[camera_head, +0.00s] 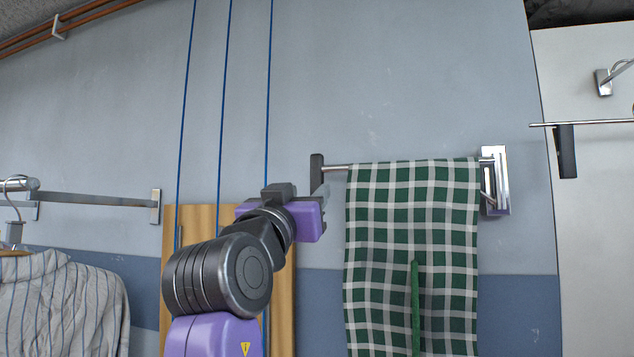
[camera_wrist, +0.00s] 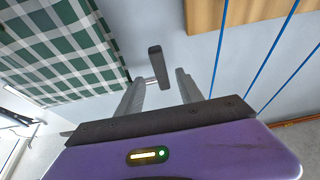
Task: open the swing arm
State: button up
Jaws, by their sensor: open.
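The swing arm is a thin metal rod (camera_head: 335,168) on a silver wall bracket (camera_head: 496,180) at its right end. A dark grip (camera_head: 317,170) caps its left end. A green and white checked cloth (camera_head: 412,230) hangs over the rod and hides most of it. My gripper (camera_head: 322,194) is at the grip end, left of the cloth. In the wrist view, my gripper (camera_wrist: 160,78) is open. The dark grip (camera_wrist: 157,66) shows in line with the gap between the fingers, at or just beyond the tips; contact cannot be told.
The checked cloth hangs close beside my gripper. Blue cables (camera_head: 222,100) run down the wall above a wooden board (camera_head: 200,218). A striped shirt (camera_head: 60,305) hangs from a rail (camera_head: 90,200) at the left. Another rod with a dark grip (camera_head: 567,152) is at the right.

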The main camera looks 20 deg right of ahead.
aim_at(315, 184)
jog(key=p+x, duration=0.2)
jog(key=x, duration=0.4)
jog(key=shift+r, duration=0.1)
jog(key=shift+w+d+r+p, duration=0.1)
jog(key=shift+w+d+p, duration=0.25)
jog(key=shift+w, duration=0.1)
grip_shut()
dwell(0.9)
